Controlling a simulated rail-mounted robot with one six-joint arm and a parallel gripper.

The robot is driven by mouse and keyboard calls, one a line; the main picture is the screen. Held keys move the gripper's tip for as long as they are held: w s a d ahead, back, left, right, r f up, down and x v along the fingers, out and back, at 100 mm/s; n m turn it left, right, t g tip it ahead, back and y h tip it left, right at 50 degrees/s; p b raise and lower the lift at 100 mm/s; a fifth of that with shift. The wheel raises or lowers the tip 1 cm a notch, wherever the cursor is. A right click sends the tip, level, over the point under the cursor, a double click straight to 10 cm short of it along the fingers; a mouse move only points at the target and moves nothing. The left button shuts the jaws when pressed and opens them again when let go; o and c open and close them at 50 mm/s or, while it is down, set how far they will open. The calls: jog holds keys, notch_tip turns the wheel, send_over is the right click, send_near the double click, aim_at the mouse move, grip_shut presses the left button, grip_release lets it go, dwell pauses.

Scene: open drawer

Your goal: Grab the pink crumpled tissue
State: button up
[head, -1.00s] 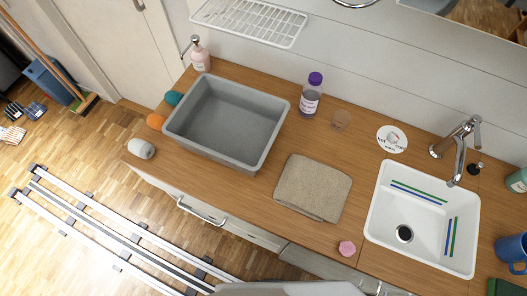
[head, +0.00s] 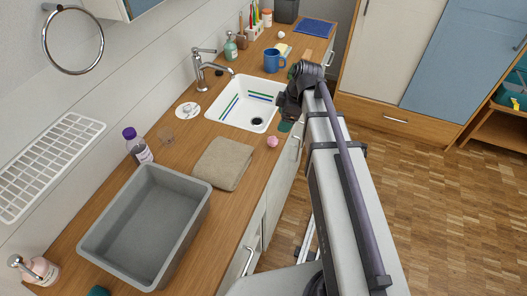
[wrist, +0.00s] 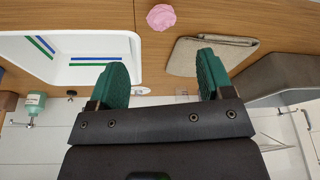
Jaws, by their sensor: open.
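The pink crumpled tissue (head: 272,141) lies on the wooden counter near its front edge, between the sink and the folded beige cloth. It also shows at the top of the wrist view (wrist: 161,17), beyond my fingertips. My gripper (wrist: 163,78) is open, with its two green fingers wide apart and nothing between them. In the head view my gripper (head: 285,125) is over the front edge of the sink, partly hidden by my arm, apart from the tissue.
The white sink (head: 226,110) and its tap (head: 198,72) stand beyond the tissue. The folded cloth (head: 223,163) and grey basin (head: 148,225) lie on the near side. A blue mug (head: 273,61) stands past the sink. Bare counter surrounds the tissue.

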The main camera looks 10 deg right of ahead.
aim_at(274, 137)
jog(key=b+x, duration=0.2)
jog(key=x, duration=0.1)
jog(key=b+x, duration=0.2)
jog(key=b, duration=0.1)
jog(key=shift+w+d+f, duration=0.1)
jog(key=shift+w+f, duration=0.05)
jog(key=shift+f, duration=0.3)
jog(key=shift+b, duration=0.35)
jog(key=b+x, duration=0.5)
jog(key=shift+a+f, duration=0.1)
jog(key=shift+a, duration=0.2)
jog(key=shift+r, duration=0.25)
jog(key=shift+c, duration=0.3)
jog(key=c, duration=1)
